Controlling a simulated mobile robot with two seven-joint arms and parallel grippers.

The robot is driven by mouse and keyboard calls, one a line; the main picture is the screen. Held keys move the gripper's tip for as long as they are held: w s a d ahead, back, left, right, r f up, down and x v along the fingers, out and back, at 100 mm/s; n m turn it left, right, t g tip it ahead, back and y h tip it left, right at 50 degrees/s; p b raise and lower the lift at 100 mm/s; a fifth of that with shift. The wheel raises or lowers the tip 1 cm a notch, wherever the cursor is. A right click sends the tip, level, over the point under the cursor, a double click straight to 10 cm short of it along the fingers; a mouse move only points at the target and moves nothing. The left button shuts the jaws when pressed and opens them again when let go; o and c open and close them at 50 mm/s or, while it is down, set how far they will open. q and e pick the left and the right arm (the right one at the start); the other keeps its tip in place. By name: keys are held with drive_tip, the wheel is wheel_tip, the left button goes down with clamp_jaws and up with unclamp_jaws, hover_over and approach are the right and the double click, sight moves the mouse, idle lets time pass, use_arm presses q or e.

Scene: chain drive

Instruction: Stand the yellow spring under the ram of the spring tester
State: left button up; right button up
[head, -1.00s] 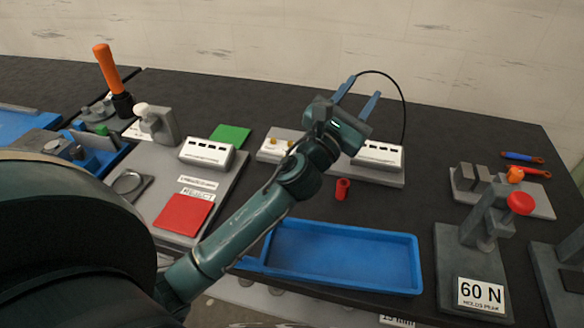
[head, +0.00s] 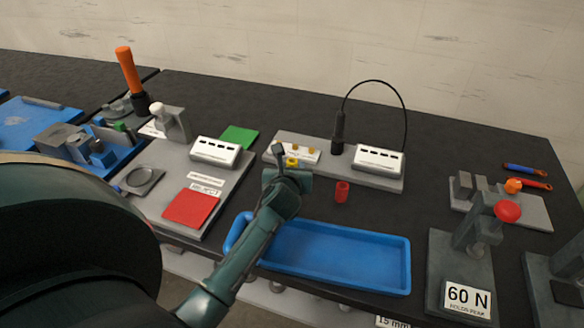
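A small yellow ring-shaped piece, which looks like the yellow spring (head: 292,162), shows at the front edge of the grey board, right by my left gripper (head: 283,158). The gripper points away from me and hides part of that spot. I cannot tell whether its fingers are open, or whether they touch the yellow piece. The spring tester (head: 464,245) stands at the right, a grey stand with a red ball knob (head: 508,211) and a "60 N" label. The space under its ram is small and hard to make out. My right gripper is not in view.
A red cylinder (head: 342,191) stands behind the blue tray (head: 345,258), which looks empty. A black probe (head: 338,132) with a looping cable rises from the grey board (head: 345,172). Dark table surface is clear between red cylinder and tester.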

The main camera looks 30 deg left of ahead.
sight(292, 161)
use_arm(q)
drive_tip(key=shift+x, duration=2.6)
drive_tip(key=shift+a, duration=0.1)
drive_tip(key=shift+c, duration=0.5)
drive_tip(key=c, duration=0.7)
wheel_tip(292, 161, up, 9)
drive_tip(key=shift+r+p, duration=0.1)
drive_tip(key=shift+p, duration=0.3)
drive_tip(key=shift+c, duration=0.2)
drive_tip(key=s+d+r+m+h, duration=0.2)
drive_tip(key=s+d+h, duration=0.1)
drive_tip(key=s+d, duration=0.5)
drive_tip(key=s+d+r+m+t+h, duration=0.1)
drive_tip(key=s+d+r+m+h, duration=0.1)
drive_tip(key=s+d, duration=0.6)
drive_tip(key=s+m+h, duration=0.1)
drive_tip(key=s, duration=0.2)
drive_tip(key=shift+d+t, duration=0.2)
drive_tip(key=shift+t, duration=0.1)
